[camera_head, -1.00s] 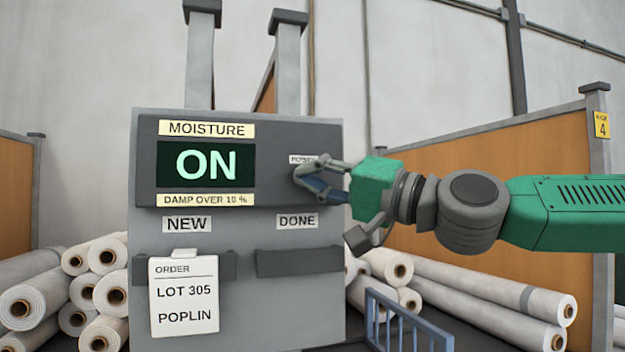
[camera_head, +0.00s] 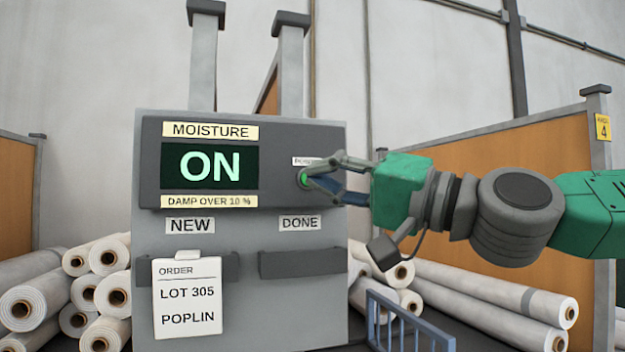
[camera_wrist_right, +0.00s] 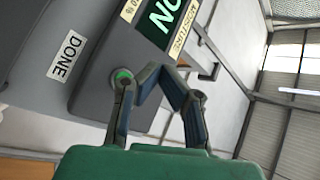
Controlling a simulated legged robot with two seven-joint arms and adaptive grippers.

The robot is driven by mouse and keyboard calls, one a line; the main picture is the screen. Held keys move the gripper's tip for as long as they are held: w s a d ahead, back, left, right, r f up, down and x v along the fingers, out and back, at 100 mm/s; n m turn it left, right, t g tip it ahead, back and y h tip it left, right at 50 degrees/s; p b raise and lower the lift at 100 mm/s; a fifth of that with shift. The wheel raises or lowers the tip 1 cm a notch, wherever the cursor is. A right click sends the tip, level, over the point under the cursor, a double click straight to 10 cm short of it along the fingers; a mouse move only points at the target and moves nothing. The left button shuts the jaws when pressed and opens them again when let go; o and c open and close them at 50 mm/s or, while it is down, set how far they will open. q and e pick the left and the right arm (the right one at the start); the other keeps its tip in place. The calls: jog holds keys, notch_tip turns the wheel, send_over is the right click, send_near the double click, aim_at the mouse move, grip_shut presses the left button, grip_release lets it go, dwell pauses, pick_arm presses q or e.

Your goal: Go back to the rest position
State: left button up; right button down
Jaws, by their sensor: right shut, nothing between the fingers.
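My right gripper (camera_head: 310,178) is shut and empty, its fingertips close in front of the green power button (camera_head: 303,180) on the moisture unit (camera_head: 280,150). In the right wrist view the closed fingers (camera_wrist_right: 138,78) overlap the unit's face, and the green button (camera_wrist_right: 122,76) shows behind one fingertip. I cannot tell whether the fingertips touch the button. The unit's screen (camera_head: 209,166) reads ON in green letters. My left gripper is not in view.
An order card (camera_head: 188,298) reading LOT 305 POPLIN sits in the NEW holder; the DONE holder (camera_head: 302,263) is empty. Fabric rolls (camera_head: 105,255) lie on both sides. A blue rack (camera_head: 405,325) stands low at the right.

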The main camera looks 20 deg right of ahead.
jog(key=shift+s+a, duration=0.25)
jog(key=shift+s, duration=0.4)
jog(key=shift+d+f, duration=0.15)
jog(key=shift+d, duration=0.1)
